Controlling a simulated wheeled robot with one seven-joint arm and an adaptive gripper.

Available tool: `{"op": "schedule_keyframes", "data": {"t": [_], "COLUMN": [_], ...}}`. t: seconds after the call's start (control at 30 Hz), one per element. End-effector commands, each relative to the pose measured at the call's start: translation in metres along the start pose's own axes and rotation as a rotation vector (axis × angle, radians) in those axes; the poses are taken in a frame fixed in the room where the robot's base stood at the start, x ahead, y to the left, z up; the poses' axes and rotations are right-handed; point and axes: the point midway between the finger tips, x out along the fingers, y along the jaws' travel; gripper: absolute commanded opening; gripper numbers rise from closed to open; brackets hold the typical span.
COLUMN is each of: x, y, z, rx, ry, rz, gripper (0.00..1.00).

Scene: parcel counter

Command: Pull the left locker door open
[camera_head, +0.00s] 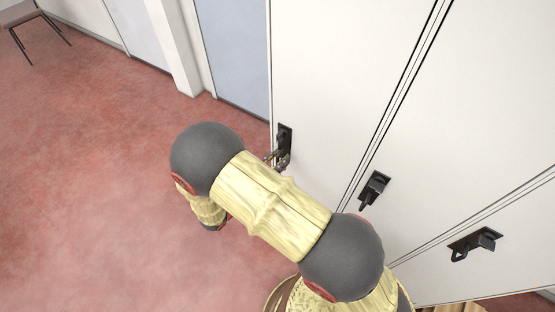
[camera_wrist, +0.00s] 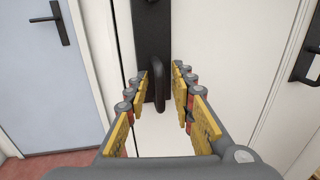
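The left locker door (camera_head: 325,60) is a tall white panel, and it looks flush with its neighbour. Its black handle (camera_head: 286,136) has a dark backplate near the door's left edge. In the wrist view the handle's lever (camera_wrist: 160,92) hangs down from the plate. My gripper (camera_wrist: 162,90) is open, with one yellow-padded finger on each side of the lever. A gap shows between the left finger and the lever; whether the right finger touches it I cannot tell. In the head view my gripper (camera_head: 277,159) is at the handle, partly hidden behind my arm.
Two more white locker doors with black handles, a middle one (camera_head: 374,188) and a right one (camera_head: 474,243), stand to the right. A blue-grey door (camera_head: 235,50) is to the left. A chair (camera_head: 30,22) stands far left. The red floor (camera_head: 90,180) is clear.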

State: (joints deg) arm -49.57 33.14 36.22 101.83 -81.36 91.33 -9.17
Motion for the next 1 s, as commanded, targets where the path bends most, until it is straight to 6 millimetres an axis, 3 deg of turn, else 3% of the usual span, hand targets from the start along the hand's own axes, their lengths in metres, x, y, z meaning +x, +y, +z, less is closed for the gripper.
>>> {"op": "schedule_keyframes", "data": {"t": [0.2, 0.6, 1.0], "x": [0.0, -0.0001, -0.0001], "y": [0.0, 0.0, 0.0], "z": [0.0001, 0.0001, 0.0], "rx": [0.0, 0.0, 0.0], "ry": [0.0, 0.0, 0.0], "rz": [0.0, 0.0, 0.0], "gripper": [0.23, 0.01, 0.0]}}
